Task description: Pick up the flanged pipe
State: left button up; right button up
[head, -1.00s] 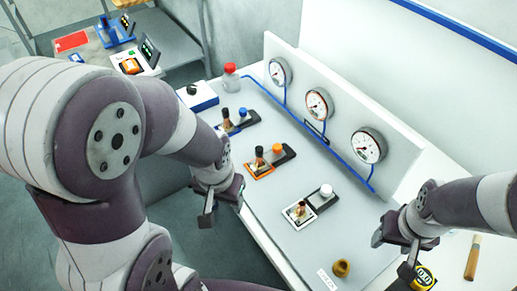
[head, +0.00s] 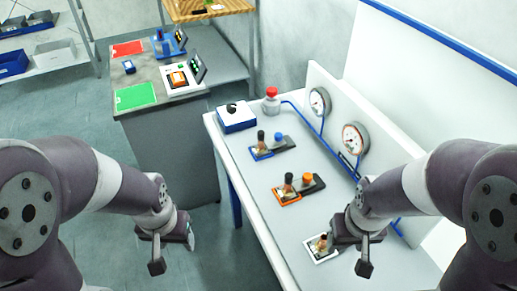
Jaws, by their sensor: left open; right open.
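I cannot make out for certain any flanged pipe in the head view. Small upright black-topped pieces stand on the white bench (head: 248,178): one on a blue-edged plate (head: 262,153), one on an orange-edged plate (head: 287,196), and a coppery one on a white plate (head: 318,254). My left gripper (head: 174,250) is open and empty over the floor, left of the bench. My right gripper (head: 350,254) is open above the near part of the bench, close to the white plate and partly hiding that area.
Gauges (head: 355,138) line the bench's back panel. A red-capped bottle (head: 271,102) and a blue-and-white box (head: 237,117) stand at its far end. A grey desk (head: 168,115) carries a green mat (head: 135,96), a red mat (head: 127,48) and devices. Bins (head: 55,55) sit on a left shelf. Floor between is clear.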

aim_at(318, 247)
jog(key=i+j+z, duration=0.15)
jog(key=j+z, duration=0.25)
jog(key=i+j+z, duration=0.1)
jog(key=j+z, duration=0.25)
jog(key=j, duration=0.15)
jog(key=j+z, duration=0.4)
jog(key=i+j, duration=0.05)
jog(key=j, duration=0.1)
